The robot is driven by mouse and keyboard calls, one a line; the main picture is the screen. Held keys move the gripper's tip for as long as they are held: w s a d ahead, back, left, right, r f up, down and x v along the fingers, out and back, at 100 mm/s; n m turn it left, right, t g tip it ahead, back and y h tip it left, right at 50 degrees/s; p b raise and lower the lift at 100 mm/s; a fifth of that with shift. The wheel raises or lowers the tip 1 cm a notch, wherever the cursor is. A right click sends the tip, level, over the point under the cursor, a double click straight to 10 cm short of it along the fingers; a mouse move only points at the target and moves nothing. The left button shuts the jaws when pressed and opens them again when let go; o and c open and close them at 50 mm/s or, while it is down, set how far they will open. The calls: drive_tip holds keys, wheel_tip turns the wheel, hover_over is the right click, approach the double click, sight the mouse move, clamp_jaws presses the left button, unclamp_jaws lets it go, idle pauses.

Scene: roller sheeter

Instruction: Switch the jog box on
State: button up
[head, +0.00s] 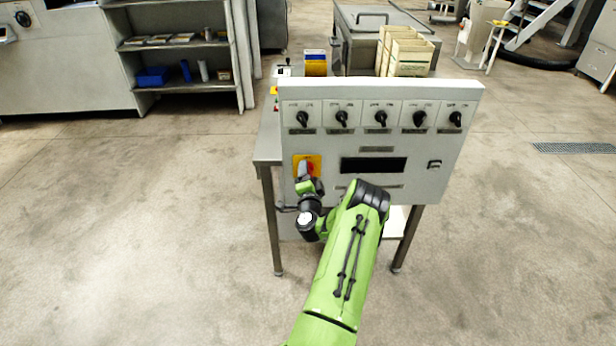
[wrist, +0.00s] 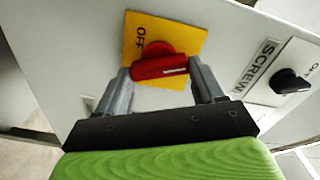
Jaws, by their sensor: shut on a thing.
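The jog box (head: 460,150) is a light grey panel on a metal stand, in front of my arm in the head view. Its main switch is a red rotary handle (wrist: 158,66) on a yellow plate (wrist: 190,38), at the panel's lower left in the head view (head: 316,158). The word OFF shows on the plate in the wrist view. My gripper (wrist: 160,72) is at the red handle, with one finger at each end of it, shut on it. The handle lies nearly level across the wrist picture. In the head view my gripper partly hides the switch.
A row of several black selector knobs (head: 381,117) runs along the panel's top. A dark display (head: 373,165) and a small rocker switch (head: 434,165) sit lower. A black knob labelled SCREW (wrist: 288,82) is beside the yellow plate. Wooden boxes (head: 410,58) stand behind the panel.

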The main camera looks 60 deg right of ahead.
drive_tip(key=shift+f+m, duration=0.15)
drive_tip(key=shift+m, duration=2.15)
drive_tip(key=o, duration=1)
drive_tip(key=shift+s, duration=0.1)
drive_tip(key=shift+o, duration=0.2)
